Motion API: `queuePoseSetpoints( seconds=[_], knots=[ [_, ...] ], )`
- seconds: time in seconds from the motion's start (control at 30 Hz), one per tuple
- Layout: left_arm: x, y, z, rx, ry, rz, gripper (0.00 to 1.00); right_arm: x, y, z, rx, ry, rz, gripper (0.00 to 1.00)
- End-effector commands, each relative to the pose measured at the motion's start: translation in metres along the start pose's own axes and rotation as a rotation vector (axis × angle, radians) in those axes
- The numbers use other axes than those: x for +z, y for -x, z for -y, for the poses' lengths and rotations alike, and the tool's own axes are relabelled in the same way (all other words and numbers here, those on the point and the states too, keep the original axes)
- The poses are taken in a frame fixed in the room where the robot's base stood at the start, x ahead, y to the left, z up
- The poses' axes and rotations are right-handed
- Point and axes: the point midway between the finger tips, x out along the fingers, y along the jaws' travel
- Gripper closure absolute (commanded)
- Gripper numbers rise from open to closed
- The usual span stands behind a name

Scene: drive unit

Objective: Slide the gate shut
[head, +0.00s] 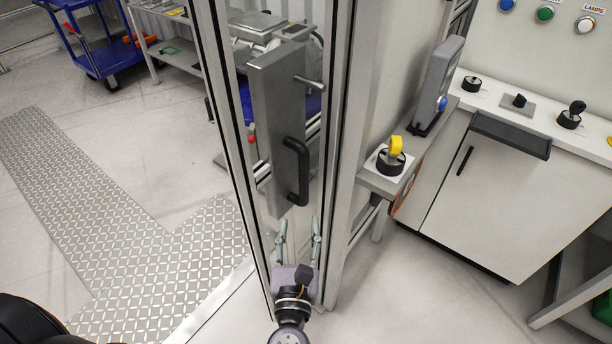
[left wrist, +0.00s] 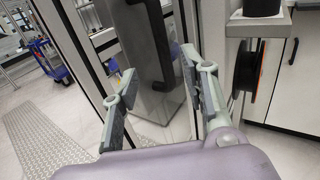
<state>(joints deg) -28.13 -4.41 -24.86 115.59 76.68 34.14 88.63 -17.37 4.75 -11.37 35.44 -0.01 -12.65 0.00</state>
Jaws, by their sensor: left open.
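The gate (head: 222,110) is an upright aluminium-framed clear panel in the middle of the head view. A grey metal plate on it carries a black bow handle (head: 302,172). The handle also shows at the top of the left wrist view (left wrist: 162,45). My left gripper (head: 299,232) is open and empty, just below the handle in the head view. Its two fingers (left wrist: 158,78) stand apart, with the handle between and beyond them in the left wrist view. I see no contact with the handle. My right gripper is not in view.
An aluminium post (head: 350,150) stands right of the handle, with a small shelf bearing a yellow key switch (head: 394,150). A white control cabinet (head: 480,195) is further right. Patterned metal floor plates (head: 90,200) and a blue cart (head: 105,55) lie left.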

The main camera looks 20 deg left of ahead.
Motion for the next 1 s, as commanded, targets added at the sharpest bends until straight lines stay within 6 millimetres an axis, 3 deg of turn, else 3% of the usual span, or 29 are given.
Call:
queuePoseSetpoints(
  seconds=[0.23,0.7,1.0],
  knots=[
    [0.006,-0.047,0.001,-0.001,-0.007,0.004,0.59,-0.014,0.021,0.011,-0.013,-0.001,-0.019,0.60],
    [0.003,-0.143,0.001,-0.002,-0.010,0.002,0.59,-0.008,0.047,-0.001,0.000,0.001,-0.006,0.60],
    [0.000,-0.166,0.001,-0.002,-0.010,0.000,0.59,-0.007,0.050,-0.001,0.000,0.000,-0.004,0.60]
  ],
)
